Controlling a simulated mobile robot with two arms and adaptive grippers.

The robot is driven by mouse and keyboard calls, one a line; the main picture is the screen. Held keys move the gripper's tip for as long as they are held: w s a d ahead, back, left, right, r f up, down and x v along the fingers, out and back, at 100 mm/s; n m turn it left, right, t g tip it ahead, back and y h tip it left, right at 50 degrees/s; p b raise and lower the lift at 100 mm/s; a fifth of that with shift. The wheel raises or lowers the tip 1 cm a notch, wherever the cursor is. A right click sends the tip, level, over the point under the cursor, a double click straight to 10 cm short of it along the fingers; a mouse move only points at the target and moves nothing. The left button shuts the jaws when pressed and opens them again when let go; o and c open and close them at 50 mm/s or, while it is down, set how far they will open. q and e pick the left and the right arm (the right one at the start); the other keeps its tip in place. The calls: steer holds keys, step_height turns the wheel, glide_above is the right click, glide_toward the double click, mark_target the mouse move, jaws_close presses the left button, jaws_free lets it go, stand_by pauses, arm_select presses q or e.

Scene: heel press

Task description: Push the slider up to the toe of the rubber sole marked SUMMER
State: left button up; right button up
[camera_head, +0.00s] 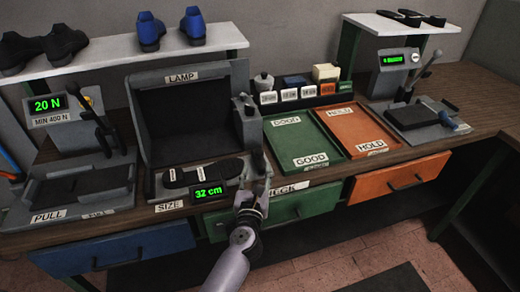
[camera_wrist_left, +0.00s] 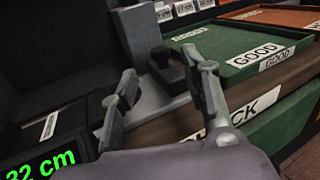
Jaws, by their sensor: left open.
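A dark rubber sole (camera_head: 212,173) lies flat on the grey SIZE gauge at the front middle of the bench. Its small white label is too small to read. The gauge's green display (camera_head: 209,192) reads 32 cm. My left gripper (camera_head: 257,178) is open, just right of the gauge. In the left wrist view, my two fingers (camera_wrist_left: 165,90) stand apart with nothing held between them. A black knob on a dark block (camera_wrist_left: 160,58) shows beyond and between the fingers. I cannot tell whether it is the slider. My right gripper is not in view.
The dark LAMP booth (camera_head: 190,115) stands behind the gauge. A green GOOD tray (camera_head: 300,162) and an orange HOLD tray (camera_head: 352,141) lie to the right. The PULL press (camera_head: 80,185) is at left, another lever press (camera_head: 418,115) at right. Drawers line the bench front.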

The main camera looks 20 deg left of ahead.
mark_target(259, 155)
arm_select(q)
steer(key=x, duration=0.8)
steer(key=shift+w+a, duration=0.1)
steer(key=shift+w, duration=0.55)
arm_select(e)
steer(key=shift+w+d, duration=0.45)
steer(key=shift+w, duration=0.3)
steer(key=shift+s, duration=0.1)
